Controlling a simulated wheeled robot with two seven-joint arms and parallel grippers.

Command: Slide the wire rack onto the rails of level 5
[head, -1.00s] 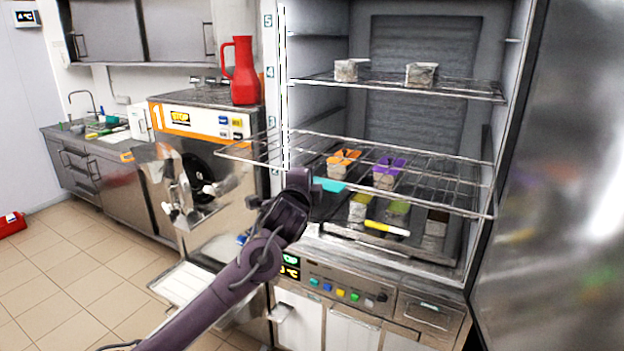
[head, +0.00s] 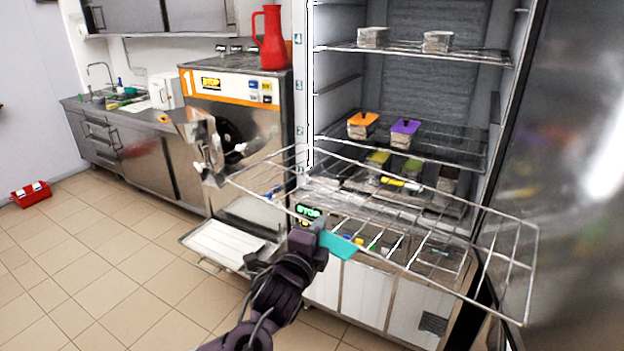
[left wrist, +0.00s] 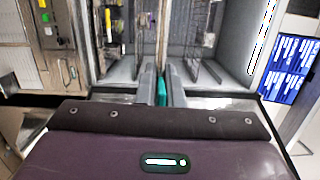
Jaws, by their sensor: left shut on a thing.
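The wire rack (head: 420,268) is in the head view, out in front of the open freezer cabinet (head: 332,60) and tilted in the picture. A teal tab (head: 340,246) is on its near edge. My left gripper (head: 318,230) is shut on the rack at this tab; the tab also shows between the fingers in the left wrist view (left wrist: 161,92). Level labels run up the cabinet's left edge, with 4 (head: 298,39) the highest legible one. The level 5 rails are not visible in the head view. My right gripper is not in view.
A shelf with two pale boxes (head: 373,37) is near label 4. A lower shelf holds tubs with orange (head: 363,119) and purple (head: 405,128) lids; more tubs stand below. The open door (head: 575,150) borders the right. A machine with a red jug (head: 270,40) stands left.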

